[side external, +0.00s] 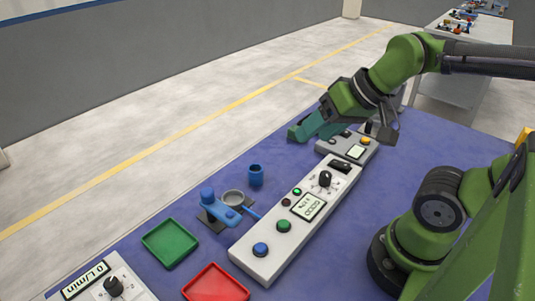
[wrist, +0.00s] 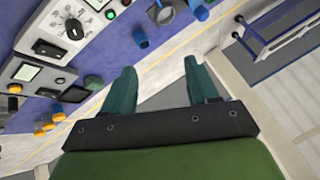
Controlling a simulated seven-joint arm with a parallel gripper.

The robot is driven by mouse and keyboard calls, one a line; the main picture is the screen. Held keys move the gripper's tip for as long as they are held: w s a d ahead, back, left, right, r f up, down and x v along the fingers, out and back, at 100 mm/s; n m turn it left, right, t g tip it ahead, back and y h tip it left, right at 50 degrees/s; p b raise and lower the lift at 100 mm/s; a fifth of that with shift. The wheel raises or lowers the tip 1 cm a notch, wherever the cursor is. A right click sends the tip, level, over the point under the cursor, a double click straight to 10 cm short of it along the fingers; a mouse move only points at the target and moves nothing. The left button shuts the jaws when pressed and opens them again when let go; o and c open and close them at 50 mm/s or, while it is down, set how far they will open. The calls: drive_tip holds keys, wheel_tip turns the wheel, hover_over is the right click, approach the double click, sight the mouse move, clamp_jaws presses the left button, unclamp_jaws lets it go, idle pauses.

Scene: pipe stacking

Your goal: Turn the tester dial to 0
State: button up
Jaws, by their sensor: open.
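A long white panel (side external: 268,252) on the blue table carries a black dial (side external: 325,180) with scale marks around it, beside a small display (side external: 308,207). The dial also shows in the wrist view (wrist: 73,28), at the upper left. Its exact setting is too small to read. Another white box at the front left has a black knob (side external: 113,287) and a display (side external: 86,280) reading 0 L/min. I cannot tell which is the tester. My gripper (side external: 309,128) is open and empty, above the table's back edge beyond the long panel; its fingers (wrist: 163,84) are apart.
A grey box (side external: 342,144) with a small screen and yellow button stands under my wrist. A blue cup (side external: 256,175), a blue clamp-like fixture (side external: 208,196), a green tray (side external: 170,243) and a red tray (side external: 216,283) lie left of the panel.

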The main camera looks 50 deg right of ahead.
drive_tip(key=w+d+f+m+g+h, duration=0.1)
drive_tip(key=w+d+f+m+g, duration=0.2)
drive_tip(key=d+m, duration=0.2)
drive_tip(key=m+g+h, duration=0.1)
drive_tip(key=m+g, duration=0.3)
drive_tip(key=m, duration=1.2)
hover_over(325, 173)
wheel_tip(325, 173, down, 17)
drive_tip(key=shift+s+f, duration=0.1)
drive_tip(key=shift+f, duration=0.05)
drive_tip(key=c, duration=1)
